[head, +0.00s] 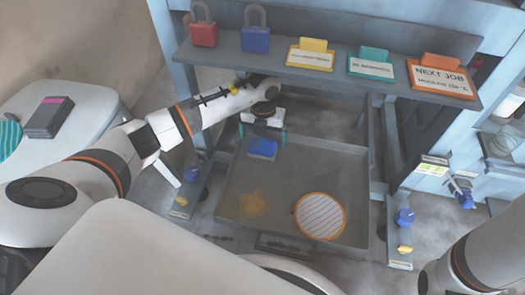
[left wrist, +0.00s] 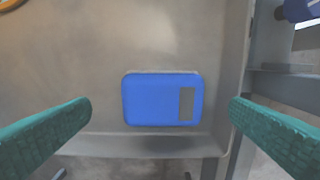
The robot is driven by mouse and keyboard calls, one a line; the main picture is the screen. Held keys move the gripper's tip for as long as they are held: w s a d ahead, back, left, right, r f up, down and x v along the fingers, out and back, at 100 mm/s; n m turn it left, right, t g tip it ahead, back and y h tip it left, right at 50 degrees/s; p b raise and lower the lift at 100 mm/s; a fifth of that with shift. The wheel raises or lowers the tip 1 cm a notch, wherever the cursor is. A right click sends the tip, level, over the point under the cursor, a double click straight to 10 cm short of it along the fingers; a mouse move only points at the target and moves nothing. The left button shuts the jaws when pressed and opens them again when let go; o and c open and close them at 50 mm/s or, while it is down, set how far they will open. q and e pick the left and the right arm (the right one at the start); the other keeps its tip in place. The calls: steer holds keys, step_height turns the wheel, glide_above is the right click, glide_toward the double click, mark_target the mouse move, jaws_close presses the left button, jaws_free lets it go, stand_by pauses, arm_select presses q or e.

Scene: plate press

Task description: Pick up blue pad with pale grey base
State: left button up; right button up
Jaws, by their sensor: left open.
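The blue pad (head: 262,148) lies in the grey tray (head: 290,175), near its back left corner. In the left wrist view the blue pad (left wrist: 150,98) is a rounded rectangle with a grey patch, and a thin pale edge of its base shows along one side. My left gripper (head: 262,132) is over the pad. In the left wrist view its two green fingers (left wrist: 160,122) are wide apart, one on each side of the pad, not touching it. The gripper is open and empty. My right gripper is not in view; only part of my right arm shows at the lower right.
A round striped disc with an orange rim (head: 320,215) and an orange-yellow stain (head: 253,203) are in the tray. A shelf (head: 330,80) above holds red and blue padlocks and several signs. The tray wall (left wrist: 235,80) runs close beside the pad. The tray's middle is clear.

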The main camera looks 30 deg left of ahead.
mark_target(262, 144)
arm_select(q)
steer(key=shift+w+a+f+b, duration=0.1)
steer(key=shift+f+b, duration=1.2)
steer(key=shift+f, duration=0.05)
steer(key=shift+w+a+f+b, duration=0.1)
steer(key=shift+f+b, duration=1.2)
steer(key=shift+f, duration=0.05)
steer(key=shift+r, duration=0.15)
steer(key=shift+c, duration=0.6)
steer(key=c, duration=0.9)
